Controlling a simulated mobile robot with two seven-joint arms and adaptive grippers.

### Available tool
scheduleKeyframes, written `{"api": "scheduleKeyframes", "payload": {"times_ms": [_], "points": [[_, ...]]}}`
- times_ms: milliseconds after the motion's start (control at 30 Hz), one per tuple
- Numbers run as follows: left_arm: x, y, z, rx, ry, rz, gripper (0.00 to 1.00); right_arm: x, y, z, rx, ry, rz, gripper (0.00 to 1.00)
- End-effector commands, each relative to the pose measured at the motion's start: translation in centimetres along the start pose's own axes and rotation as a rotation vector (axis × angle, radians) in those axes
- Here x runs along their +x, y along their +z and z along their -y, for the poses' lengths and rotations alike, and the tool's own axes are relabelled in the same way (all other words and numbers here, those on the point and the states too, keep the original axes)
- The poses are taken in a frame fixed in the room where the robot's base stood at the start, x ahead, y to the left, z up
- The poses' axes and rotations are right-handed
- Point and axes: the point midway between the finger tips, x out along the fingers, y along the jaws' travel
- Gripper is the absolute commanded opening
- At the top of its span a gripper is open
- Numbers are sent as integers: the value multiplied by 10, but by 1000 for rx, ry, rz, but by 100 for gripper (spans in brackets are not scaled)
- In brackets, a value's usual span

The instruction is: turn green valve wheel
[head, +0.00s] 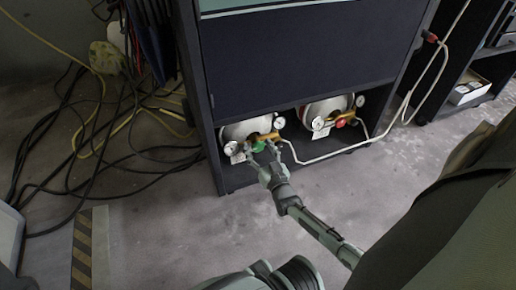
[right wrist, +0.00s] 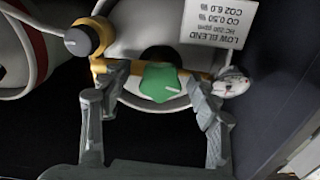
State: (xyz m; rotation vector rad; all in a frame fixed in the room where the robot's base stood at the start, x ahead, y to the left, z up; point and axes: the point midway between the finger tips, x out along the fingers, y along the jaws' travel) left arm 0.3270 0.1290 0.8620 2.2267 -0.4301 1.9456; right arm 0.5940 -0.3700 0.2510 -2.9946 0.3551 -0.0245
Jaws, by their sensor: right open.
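The green valve wheel (head: 259,146) sits on the front of the left gas cylinder (head: 240,129), low in the dark cabinet. In the right wrist view the green wheel (right wrist: 160,82) is near the middle, with a pale line on its face. My right gripper (head: 262,158) is at the wheel, with its fingers spread. In the right wrist view the open fingers of the right gripper (right wrist: 158,108) stand on either side of the wheel, with gaps between them and it. I cannot tell how far they reach in depth. My left gripper is not in view.
A second cylinder (head: 325,111) with a red knob (head: 340,123) stands to the right. Gauges and brass fittings surround the wheel. A white label (right wrist: 218,22) hangs beside it. A pale hose (head: 330,155) runs along the front. Cables (head: 100,140) lie on the floor at left.

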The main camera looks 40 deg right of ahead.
Motion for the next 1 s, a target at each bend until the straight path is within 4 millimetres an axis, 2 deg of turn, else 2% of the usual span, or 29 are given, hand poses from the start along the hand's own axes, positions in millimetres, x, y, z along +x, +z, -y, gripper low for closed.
{"api": "scheduleKeyframes", "payload": {"times_ms": [333,733,1000], "points": [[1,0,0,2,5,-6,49,5,0,0,0,0,2,61],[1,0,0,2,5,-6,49,5,0,0,0,0,2,12],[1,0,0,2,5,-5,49,5,0,0,23,0,1,10]]}}
